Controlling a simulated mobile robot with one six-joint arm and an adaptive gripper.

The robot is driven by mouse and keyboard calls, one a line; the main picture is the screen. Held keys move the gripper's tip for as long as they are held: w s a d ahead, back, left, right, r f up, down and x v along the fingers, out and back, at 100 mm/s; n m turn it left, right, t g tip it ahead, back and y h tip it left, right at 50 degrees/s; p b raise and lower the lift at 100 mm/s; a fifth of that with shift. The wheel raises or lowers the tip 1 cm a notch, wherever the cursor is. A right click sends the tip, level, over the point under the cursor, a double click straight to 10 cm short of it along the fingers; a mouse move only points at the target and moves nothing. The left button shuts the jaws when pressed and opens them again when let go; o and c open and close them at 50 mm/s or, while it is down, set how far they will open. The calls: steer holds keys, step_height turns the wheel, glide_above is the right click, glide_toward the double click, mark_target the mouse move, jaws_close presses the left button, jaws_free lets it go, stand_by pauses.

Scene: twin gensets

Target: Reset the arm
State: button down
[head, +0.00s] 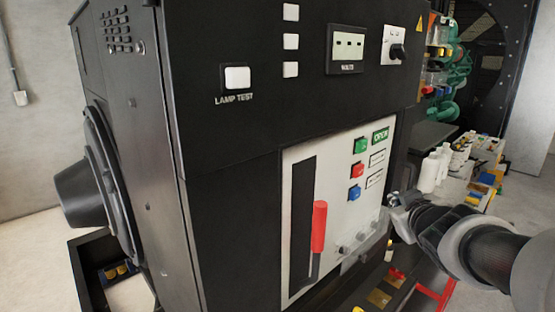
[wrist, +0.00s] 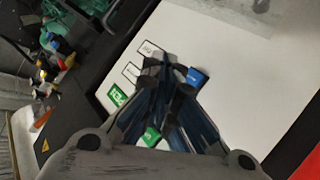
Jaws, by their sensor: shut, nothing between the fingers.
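My arm comes in from the right in the head view, and my gripper (head: 393,207) is beside the lower right edge of the white breaker panel (head: 300,262). In the wrist view my gripper (wrist: 164,68) is shut and empty, its fingertips over the panel (wrist: 245,85). I cannot tell whether they touch it. The panel carries a green button (head: 360,145), a red button (head: 357,170) and a blue button (head: 354,193). In the wrist view the blue button (wrist: 197,77) shows beside the fingers, while the red one is hidden. A red lever handle (head: 319,226) stands in a black slot.
The black cabinet (head: 230,190) fills the middle, with a lamp test button (head: 237,78), a volts meter (head: 347,47) and a selector knob (head: 396,52) above. White bottles (head: 432,170) and clutter stand behind my arm. Red framing (head: 436,296) lies low at right.

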steer(key=s+a+f+m+g+y+b, duration=0.1)
steer(key=s+a+f+g+b, duration=0.2)
steer(key=s+a+f, duration=0.2)
steer(key=s+a+f+g+y+b, duration=0.1)
steer(key=s+a+f+g+b, duration=0.2)
steer(key=s+a+f, duration=0.3)
steer(key=s+a+f+m+g+y+b, duration=0.1)
steer(key=s+a+f+b, duration=0.4)
steer(key=s+f, duration=0.8)
steer(key=s+a+g, duration=0.1)
steer(key=s, duration=0.4)
steer(key=shift+m+g, duration=0.3)
steer(key=shift+g, duration=0.1)
